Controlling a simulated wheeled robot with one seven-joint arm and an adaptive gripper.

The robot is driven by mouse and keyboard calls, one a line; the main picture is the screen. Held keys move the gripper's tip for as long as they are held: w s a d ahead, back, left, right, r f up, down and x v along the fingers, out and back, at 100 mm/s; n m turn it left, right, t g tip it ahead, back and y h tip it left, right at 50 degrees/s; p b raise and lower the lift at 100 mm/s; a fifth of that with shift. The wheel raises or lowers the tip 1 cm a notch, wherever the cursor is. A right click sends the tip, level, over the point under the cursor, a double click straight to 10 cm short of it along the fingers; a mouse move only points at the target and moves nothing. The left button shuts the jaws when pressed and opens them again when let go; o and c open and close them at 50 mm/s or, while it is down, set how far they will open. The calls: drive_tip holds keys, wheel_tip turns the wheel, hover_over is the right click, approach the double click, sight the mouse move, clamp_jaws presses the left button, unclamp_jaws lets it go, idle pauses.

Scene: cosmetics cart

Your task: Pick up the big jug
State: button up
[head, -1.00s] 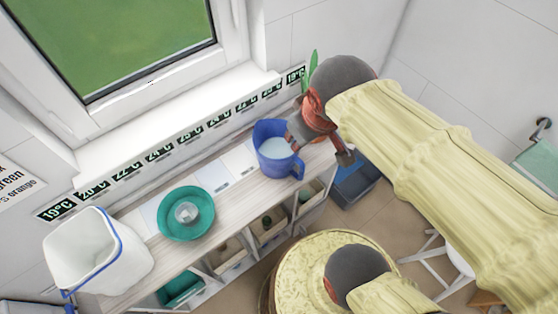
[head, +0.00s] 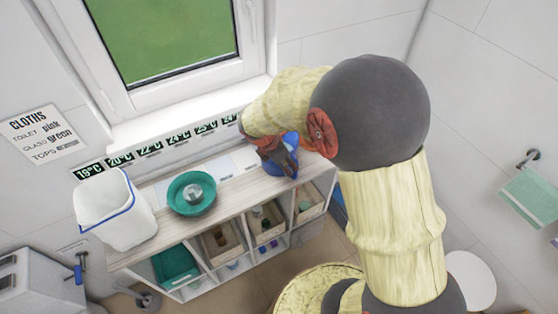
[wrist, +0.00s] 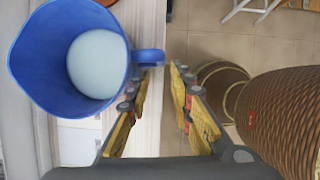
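The blue jug (wrist: 38,62) stands on the shelf top, upright, with whitish stuff inside. In the wrist view it fills the upper left, and its handle (wrist: 149,57) points right towards the space between my fingertips. My gripper (wrist: 163,74) is open and holds nothing; the handle lies just by the fingertips, nearer the left finger. I cannot tell whether they touch. In the head view my arm hides most of the blue jug (head: 290,139). A larger white container with a blue rim (head: 118,218) stands at the shelf's left end.
A green bowl with a small cup (head: 181,204) sits on the shelf top (head: 235,193), left of the blue jug. A windowsill and wall with temperature labels (head: 150,148) rise behind. Open compartments lie below. A wicker piece (wrist: 285,110) stands at right in the wrist view.

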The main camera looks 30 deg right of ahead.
sight(294, 173)
drive_tip(key=b+x, duration=0.2)
drive_tip(key=x, duration=0.6)
drive_tip(key=shift+d+r, duration=0.1)
drive_tip(key=shift+d, duration=0.05)
drive_tip(key=shift+c, duration=1.1)
clamp_jaws()
drive_tip(key=shift+r, duration=0.1)
drive_tip(key=shift+w, duration=0.1)
